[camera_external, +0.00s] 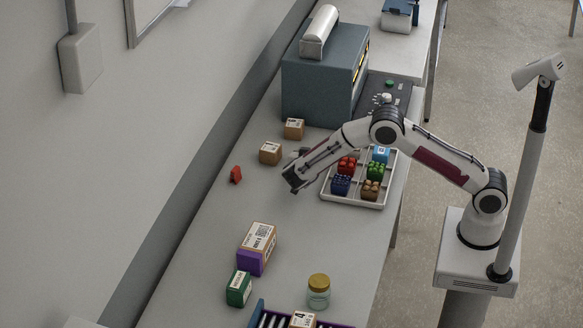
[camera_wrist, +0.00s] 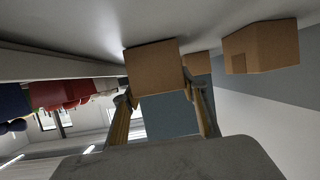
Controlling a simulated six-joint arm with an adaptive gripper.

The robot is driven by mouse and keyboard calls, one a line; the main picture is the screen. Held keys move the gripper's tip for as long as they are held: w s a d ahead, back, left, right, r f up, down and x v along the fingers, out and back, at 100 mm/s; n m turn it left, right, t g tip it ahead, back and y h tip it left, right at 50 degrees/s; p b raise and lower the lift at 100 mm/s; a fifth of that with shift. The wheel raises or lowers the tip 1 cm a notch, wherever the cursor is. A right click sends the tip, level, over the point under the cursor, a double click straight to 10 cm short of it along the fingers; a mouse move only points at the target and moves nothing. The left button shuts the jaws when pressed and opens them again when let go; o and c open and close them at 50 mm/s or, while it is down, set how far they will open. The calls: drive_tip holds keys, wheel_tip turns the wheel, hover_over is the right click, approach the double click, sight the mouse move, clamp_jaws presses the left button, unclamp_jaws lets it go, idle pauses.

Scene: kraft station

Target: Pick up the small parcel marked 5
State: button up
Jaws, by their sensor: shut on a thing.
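In the wrist view, a plain brown parcel (camera_wrist: 152,68) sits between the two fingers of my gripper (camera_wrist: 158,90), which are shut on its sides. No number is readable on the face I see. The view is upside down, with the table surface at the top, and the parcel appears at or close to it; I cannot tell if it touches. In the external view my gripper (camera_external: 299,154) is low over the table, left of the white tray, partly behind my wrist. The held parcel is hidden there.
Two small parcels (camera_external: 270,153) (camera_external: 293,129) stand just left and beyond. A divided white tray (camera_external: 352,200) with coloured blocks is on the right; a blue-grey machine (camera_external: 318,88) stands behind. A red object (camera_external: 236,174), a purple-based box (camera_external: 257,247), a green box (camera_external: 238,289) and a jar (camera_external: 319,291) are nearer.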

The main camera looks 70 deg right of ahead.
drive_tip(key=shift+r, duration=4.95)
drive_tip(key=shift+d, duration=0.1)
